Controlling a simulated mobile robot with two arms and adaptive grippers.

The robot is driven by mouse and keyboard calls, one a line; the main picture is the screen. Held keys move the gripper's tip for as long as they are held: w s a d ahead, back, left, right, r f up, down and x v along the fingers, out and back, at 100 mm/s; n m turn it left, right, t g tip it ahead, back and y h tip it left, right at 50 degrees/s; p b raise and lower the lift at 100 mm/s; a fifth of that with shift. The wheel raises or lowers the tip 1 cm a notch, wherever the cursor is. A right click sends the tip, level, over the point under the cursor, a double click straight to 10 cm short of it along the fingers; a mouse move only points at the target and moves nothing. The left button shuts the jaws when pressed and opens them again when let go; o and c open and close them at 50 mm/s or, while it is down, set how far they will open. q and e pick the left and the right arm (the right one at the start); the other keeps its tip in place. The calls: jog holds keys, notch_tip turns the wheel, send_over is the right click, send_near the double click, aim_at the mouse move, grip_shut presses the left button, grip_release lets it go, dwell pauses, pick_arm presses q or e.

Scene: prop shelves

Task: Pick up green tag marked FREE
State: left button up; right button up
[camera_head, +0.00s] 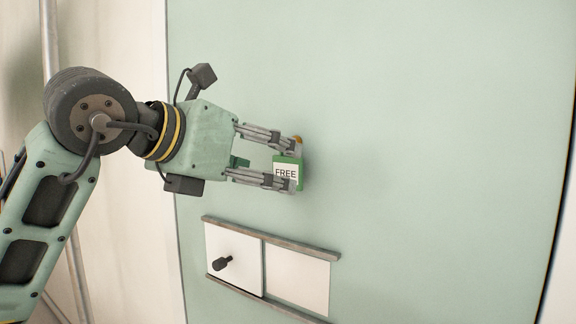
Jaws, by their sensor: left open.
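The green tag (286,171) has a white label reading FREE. It is at the pale green panel, just right of the picture's middle left. An orange-brown bit, perhaps a hook or peg, shows at its upper right. My left gripper (292,166) reaches in from the left with its fingers spread, one above and one below. The fingertips are around the tag, and the lower finger partly covers its bottom edge. I cannot tell whether either finger touches it. My right gripper is not in view.
Below the tag is a sliding panel (234,258) with a dark knob (222,263), between two brownish rails (270,238). The pale green surface (440,130) to the right is bare. A metal pole (48,60) stands at the left.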

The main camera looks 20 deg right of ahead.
aim_at(286, 168)
pick_arm(q)
jog(key=shift+t+y, duration=0.3)
jog(key=shift+t, duration=0.1)
jog(key=p+x, duration=0.1)
jog(key=x, duration=0.1)
jog(key=p+x, duration=0.2)
jog(key=r+p+x, duration=0.1)
jog(key=x, duration=0.1)
jog(key=shift+w, duration=0.35)
jog(key=shift+w+d+f, duration=0.2)
jog(key=shift+w+d, duration=0.1)
jog(key=shift+d, duration=0.05)
jog(key=shift+a, duration=0.1)
jog(key=c, duration=0.9)
